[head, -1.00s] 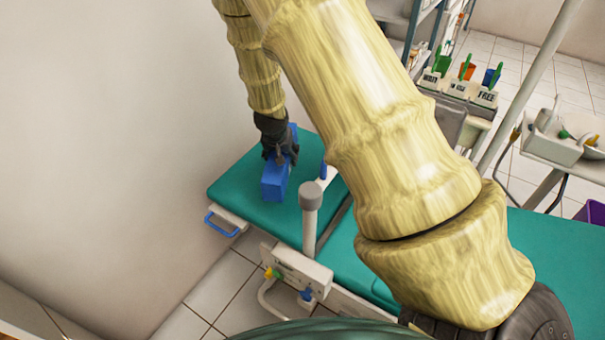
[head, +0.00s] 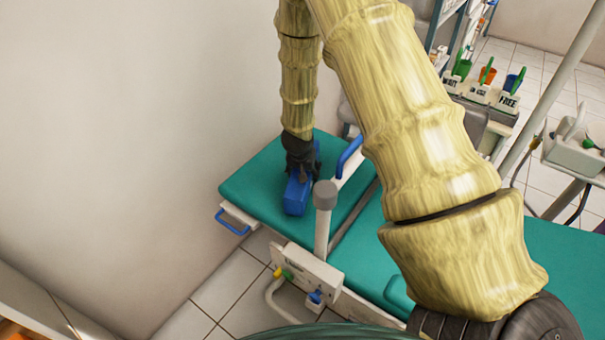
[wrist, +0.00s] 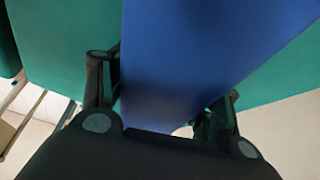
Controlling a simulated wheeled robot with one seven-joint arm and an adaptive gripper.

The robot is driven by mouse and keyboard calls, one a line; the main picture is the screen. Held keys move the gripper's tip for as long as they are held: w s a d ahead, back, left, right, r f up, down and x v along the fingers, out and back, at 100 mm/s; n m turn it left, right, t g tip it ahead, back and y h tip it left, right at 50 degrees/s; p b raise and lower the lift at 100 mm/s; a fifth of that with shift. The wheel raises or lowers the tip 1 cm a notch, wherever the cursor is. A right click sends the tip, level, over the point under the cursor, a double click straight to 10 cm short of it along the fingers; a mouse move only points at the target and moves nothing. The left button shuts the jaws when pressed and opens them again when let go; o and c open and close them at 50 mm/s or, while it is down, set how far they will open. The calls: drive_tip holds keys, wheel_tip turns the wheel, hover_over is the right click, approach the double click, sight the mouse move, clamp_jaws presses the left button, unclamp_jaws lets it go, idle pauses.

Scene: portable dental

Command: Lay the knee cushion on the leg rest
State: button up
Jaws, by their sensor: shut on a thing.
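The knee cushion (head: 297,196) is a blue block over the green leg rest (head: 250,186) at the far end of the chair in the head view. My gripper (head: 302,172) comes down on it from above and is shut on it. In the wrist view the blue cushion (wrist: 195,60) fills the middle, with one finger at each side, and the green pad (wrist: 60,50) shows behind it. The cushion appears on or very close to the pad; I cannot tell whether it touches. My arm hides part of the chair.
A white post with a grey knob (head: 325,196) stands beside the leg rest. A blue armrest handle (head: 349,156) is just right of the cushion. A blue side handle (head: 232,222) juts out at the left edge. The wall is close behind on the left.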

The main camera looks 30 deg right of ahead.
drive_tip(key=shift+f, duration=0.3)
drive_tip(key=shift+c, duration=0.5)
drive_tip(key=o, duration=1.4)
drive_tip(key=shift+c, duration=0.2)
drive_tip(key=shift+r, duration=0.1)
drive_tip(key=p+v, duration=0.1)
drive_tip(key=v, duration=1.1)
drive_tip(key=shift+p, duration=0.3)
drive_tip(key=shift+w, duration=0.1)
